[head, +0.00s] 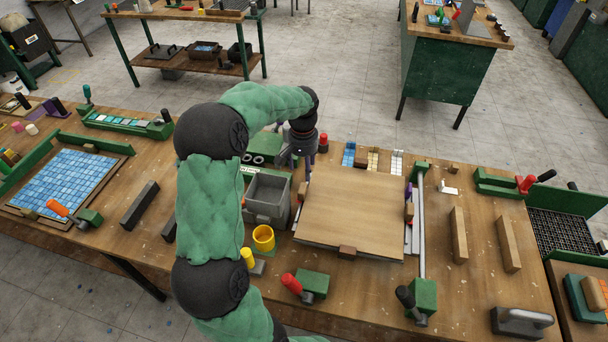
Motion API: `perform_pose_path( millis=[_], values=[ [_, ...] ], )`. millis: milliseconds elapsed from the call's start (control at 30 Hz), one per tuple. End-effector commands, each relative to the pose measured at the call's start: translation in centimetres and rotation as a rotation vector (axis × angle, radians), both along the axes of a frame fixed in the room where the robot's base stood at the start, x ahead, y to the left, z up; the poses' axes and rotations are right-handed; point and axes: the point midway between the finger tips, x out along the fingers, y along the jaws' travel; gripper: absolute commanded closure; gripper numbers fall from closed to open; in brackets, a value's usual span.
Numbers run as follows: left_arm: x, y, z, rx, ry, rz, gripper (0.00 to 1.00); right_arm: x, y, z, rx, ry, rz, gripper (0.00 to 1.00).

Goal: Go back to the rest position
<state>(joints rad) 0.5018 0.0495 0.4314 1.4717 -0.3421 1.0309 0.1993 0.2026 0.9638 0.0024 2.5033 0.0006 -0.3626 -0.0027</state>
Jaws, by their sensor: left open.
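My left arm, in a green sleeve with black joints, rises from the bottom of the head view and bends right at the top. My left gripper (303,172) points down over the far left corner of a wooden board (352,212) on the workbench. It is open, with nothing seen between its fingers, and the arm's wrist partly hides it. I cannot tell whether its fingertips touch anything. My right gripper is out of view.
A grey bin (268,196) and a yellow cup (263,238) stand close to my left arm. A blue mosaic sheet (66,182) lies at left.

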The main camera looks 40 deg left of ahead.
Motion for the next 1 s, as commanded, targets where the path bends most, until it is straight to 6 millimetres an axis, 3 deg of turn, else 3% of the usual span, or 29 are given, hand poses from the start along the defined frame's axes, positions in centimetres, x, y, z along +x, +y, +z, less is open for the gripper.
perform_pose_path(
  millis=[167,767,867,1000],
  values=[
    [0.0,0.0,1.0,-0.001,-0.001,0.000,0.38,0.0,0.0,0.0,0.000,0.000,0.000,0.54],
    [0.0,0.0,1.0,-0.001,-0.001,0.000,0.38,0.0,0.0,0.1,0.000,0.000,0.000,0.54],
    [0.0,0.0,1.8,-0.001,-0.001,0.000,0.38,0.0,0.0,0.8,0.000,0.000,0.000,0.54],
    [0.0,0.0,4.3,0.000,-0.001,0.000,0.38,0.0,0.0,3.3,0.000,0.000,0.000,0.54]
  ],
)
